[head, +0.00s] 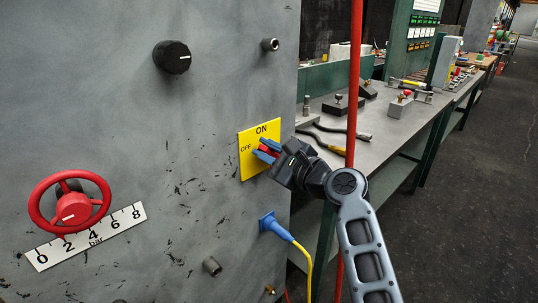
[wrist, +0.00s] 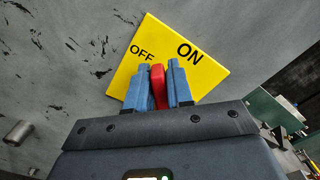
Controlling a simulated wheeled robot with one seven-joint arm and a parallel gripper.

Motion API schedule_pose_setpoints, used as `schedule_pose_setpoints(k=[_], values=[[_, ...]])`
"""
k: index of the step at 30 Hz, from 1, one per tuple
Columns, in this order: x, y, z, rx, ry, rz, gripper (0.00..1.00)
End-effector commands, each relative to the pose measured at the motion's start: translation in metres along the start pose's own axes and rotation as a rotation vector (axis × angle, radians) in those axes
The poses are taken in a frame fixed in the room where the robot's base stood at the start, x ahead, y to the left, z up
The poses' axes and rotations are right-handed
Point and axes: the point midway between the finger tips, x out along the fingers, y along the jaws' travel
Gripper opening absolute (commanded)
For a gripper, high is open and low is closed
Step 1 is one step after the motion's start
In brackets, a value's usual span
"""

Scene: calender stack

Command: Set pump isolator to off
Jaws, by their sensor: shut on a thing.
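The pump isolator is a yellow plate (head: 247,165) marked ON at the top and OFF at the left, fixed to a grey wall panel. Its red handle (head: 265,149) stands out from the plate. My gripper (head: 268,151) is at the plate with its blue fingers on either side of the handle. In the wrist view the red handle (wrist: 158,86) is pinched between the two fingers, below the OFF and ON words. The fingers hide much of the handle and its base, so I cannot tell which mark it points to.
A black knob (head: 172,57), a red handwheel (head: 70,203) over a bar scale (head: 86,236) and a blue plug (head: 272,224) with a yellow cable are on the same panel. A red vertical pipe (head: 354,90) stands right of it, before a workbench (head: 385,128) with tools.

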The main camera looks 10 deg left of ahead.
Motion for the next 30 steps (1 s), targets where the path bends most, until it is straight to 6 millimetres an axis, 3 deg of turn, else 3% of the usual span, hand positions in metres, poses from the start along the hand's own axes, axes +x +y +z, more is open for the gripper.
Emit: schedule_pose_setpoints(k=[18, 30], values=[[0.000, 0.022, -0.009, -0.563, -0.001, 0.001, 0.00], [0.000, 0.027, -0.012, -0.778, -0.001, 0.003, 0.00]])
